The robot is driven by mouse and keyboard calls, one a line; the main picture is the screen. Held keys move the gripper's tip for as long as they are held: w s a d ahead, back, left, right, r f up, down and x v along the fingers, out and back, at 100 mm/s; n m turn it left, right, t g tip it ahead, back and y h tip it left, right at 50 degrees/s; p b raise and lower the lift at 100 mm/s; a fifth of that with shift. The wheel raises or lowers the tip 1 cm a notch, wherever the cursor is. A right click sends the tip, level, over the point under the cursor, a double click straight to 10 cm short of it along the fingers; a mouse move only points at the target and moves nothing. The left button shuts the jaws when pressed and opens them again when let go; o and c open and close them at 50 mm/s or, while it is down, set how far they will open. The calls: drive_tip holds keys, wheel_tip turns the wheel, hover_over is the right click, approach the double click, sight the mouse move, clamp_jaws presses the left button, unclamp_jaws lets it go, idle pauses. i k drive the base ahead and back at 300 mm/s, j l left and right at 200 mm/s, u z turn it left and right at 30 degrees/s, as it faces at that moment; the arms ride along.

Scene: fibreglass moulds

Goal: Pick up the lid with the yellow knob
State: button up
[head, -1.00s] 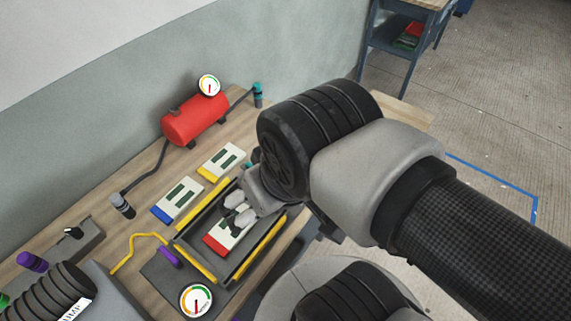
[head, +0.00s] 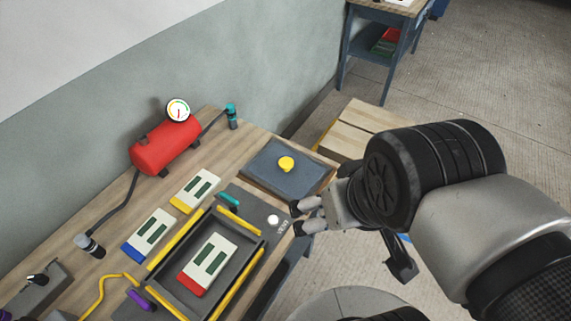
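The lid is a dark grey square plate (head: 262,172) with a round yellow knob (head: 286,164) on its top. It lies flat near the right end of the wooden workbench, by the far corner. My gripper (head: 297,218) is to the lower right of the lid, near the bench's front edge. Its two fingers point left and stand apart with nothing between them. It does not touch the lid or the knob.
A grey tray with yellow rails (head: 226,221) holds a red-ended mould piece (head: 207,264). Yellow-ended (head: 195,190) and blue-ended (head: 148,235) pieces lie behind it. A red tank (head: 165,146) with a gauge stands at the wall. A wooden box (head: 357,128) is beyond the bench.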

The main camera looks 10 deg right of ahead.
sight(288, 172)
drive_tip(key=i+l+u, duration=0.4)
drive_tip(key=l, duration=0.25)
drive_tip(key=i+l+u, duration=0.2)
drive_tip(key=l, duration=0.15)
drive_tip(key=i+l+u, duration=0.15)
drive_tip(key=l, duration=0.2)
drive_tip(key=l+u, duration=0.2)
drive_tip(key=l, duration=0.2)
drive_tip(key=i, duration=0.05)
